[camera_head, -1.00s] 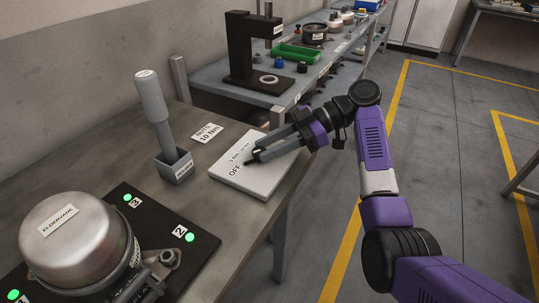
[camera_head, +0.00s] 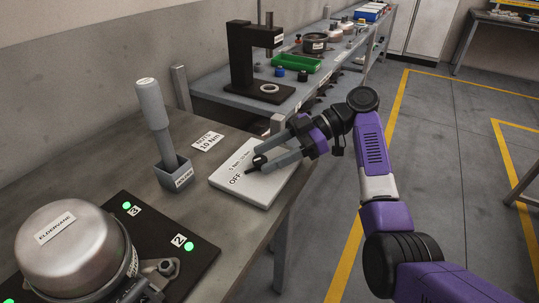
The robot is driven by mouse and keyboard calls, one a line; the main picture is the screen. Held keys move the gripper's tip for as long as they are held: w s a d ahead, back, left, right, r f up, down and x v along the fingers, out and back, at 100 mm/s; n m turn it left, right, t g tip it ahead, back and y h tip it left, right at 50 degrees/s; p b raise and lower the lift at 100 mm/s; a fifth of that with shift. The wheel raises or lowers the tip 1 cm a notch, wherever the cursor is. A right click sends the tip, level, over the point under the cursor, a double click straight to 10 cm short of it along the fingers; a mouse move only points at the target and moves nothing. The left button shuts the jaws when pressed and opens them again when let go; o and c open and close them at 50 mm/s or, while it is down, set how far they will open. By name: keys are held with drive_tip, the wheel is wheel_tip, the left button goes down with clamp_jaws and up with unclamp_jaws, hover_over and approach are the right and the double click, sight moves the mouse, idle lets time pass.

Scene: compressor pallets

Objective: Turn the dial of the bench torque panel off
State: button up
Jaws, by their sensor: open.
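The bench torque panel (camera_head: 266,192) is a flat white block near the bench's right edge, printed with "OFF" and other text partly hidden by my fingers. Its black dial (camera_head: 259,160) is small and sits between my fingertips, with a dark tip toward the "OFF" print. Its exact angle is hard to tell. My gripper (camera_head: 264,158) is open, one grey finger on each side of the dial. Whether either finger touches it cannot be told.
A grey tool stands in a holder (camera_head: 175,178) left of the panel, behind a metal compressor (camera_head: 65,245) on a black plate with green lights. A second bench with a black press (camera_head: 243,55) stands beyond.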

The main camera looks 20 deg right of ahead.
drive_tip(key=v, duration=0.7)
drive_tip(key=shift+d+r+p, duration=0.1)
drive_tip(key=shift+d+p, duration=0.25)
